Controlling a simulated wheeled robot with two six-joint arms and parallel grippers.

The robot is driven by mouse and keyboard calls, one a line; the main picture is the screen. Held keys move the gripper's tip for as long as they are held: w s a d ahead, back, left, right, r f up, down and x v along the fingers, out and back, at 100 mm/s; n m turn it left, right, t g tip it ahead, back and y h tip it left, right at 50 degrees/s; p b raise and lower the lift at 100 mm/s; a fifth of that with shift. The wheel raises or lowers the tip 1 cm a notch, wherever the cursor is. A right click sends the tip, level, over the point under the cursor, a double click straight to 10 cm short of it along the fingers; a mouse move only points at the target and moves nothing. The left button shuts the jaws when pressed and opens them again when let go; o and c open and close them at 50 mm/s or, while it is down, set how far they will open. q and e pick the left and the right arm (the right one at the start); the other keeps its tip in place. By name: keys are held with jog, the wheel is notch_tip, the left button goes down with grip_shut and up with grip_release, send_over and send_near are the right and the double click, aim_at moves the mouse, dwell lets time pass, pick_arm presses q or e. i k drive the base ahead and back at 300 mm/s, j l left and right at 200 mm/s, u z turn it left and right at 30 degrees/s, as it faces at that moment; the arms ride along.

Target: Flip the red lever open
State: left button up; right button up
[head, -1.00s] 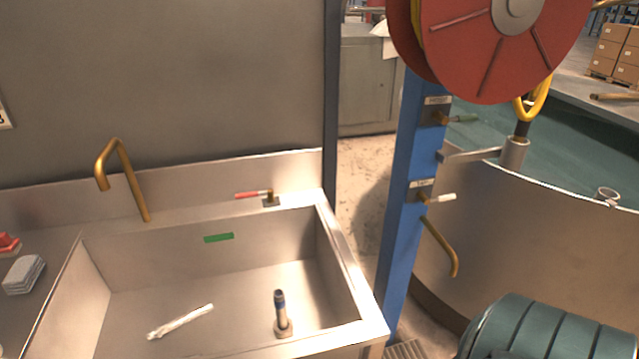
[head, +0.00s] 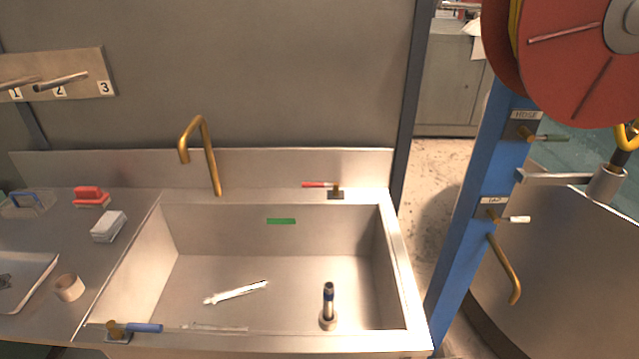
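The red lever (head: 314,184) is a small red handle on a brass valve (head: 336,189). It sits on the back right ledge of the steel sink (head: 408,300). The handle lies about level and points left. A brass faucet (head: 212,160) stands on the back ledge to its left. Neither of my grippers shows in the head view.
A blue-handled valve (head: 140,328) sits at the sink's front left. The sink holds a white stick-like item (head: 236,292) and an upright pipe (head: 329,304). A blue post (head: 470,240) with a red reel (head: 570,60) stands right. The left counter holds several small items.

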aim_at(335, 190)
jog(key=j+u, duration=0.25)
jog(key=j, duration=0.65)
jog(key=i+j+u, duration=0.2)
jog(key=j, duration=0.65)
jog(key=k+j, duration=0.05)
